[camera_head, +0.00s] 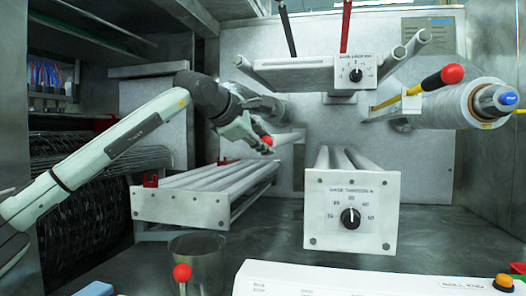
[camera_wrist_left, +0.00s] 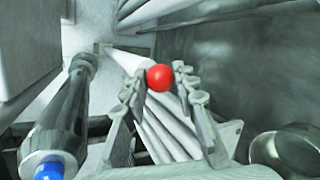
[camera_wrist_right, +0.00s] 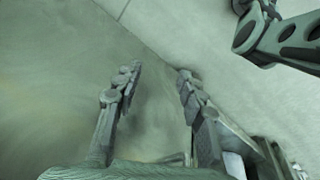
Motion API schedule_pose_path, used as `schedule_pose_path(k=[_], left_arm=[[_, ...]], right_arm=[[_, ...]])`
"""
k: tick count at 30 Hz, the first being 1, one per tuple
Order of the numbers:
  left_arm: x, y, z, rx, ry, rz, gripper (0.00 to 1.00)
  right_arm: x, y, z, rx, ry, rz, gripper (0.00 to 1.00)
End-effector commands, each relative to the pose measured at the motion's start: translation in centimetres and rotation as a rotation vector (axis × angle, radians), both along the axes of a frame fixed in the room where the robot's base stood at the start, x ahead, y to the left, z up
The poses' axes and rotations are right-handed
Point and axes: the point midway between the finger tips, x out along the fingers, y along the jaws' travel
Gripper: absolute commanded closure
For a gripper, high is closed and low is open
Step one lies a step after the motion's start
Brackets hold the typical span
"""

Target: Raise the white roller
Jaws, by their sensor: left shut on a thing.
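My left gripper (camera_head: 264,147) is shut on a red ball knob (camera_head: 267,140) at the middle left of the head view. In the left wrist view the red ball knob (camera_wrist_left: 159,77) sits between its two fingertips. A short white roller (camera_head: 288,138) runs out to the right just behind the knob; in the left wrist view a white roller (camera_wrist_left: 128,60) shows behind and left of the knob. My right gripper (camera_wrist_right: 158,80) shows only in its own wrist view, with its fingers apart and nothing between them.
A white rack of bars (camera_head: 205,190) lies below the left gripper. A dial box (camera_head: 350,210) stands right of it, and another dial unit (camera_head: 355,73) hangs above. A large wrapped roll (camera_head: 450,105) is at the right. A metal cup (camera_head: 203,262) stands in front.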

Motion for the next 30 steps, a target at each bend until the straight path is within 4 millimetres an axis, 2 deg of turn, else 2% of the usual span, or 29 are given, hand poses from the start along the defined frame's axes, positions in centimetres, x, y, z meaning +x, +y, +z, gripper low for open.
schedule_pose_path(k=[11,12,17,26,30], left_arm=[[-0.03,-0.04,0.31,-0.001,-0.002,-0.002,1.0],[-0.03,-0.04,0.29,-0.001,-0.002,-0.002,0.7],[-0.02,-0.04,0.25,0.0,-0.001,-0.001,0.51],[-0.09,0.04,0.23,0.0,-0.001,-0.001,0.51],[-0.97,0.72,0.79,0.0,-0.002,-0.001,0.51]], right_arm=[[-0.14,-0.04,-0.19,-0.002,0.002,0.001,0.6],[-0.14,-0.04,-0.19,-0.002,0.002,0.001,0.6],[-0.14,-0.03,-0.2,-0.001,0.002,0.002,0.6],[-0.15,-0.03,-0.11,-0.001,0.002,0.002,0.6],[-0.16,-0.04,-0.13,-0.001,0.002,0.002,0.6]])
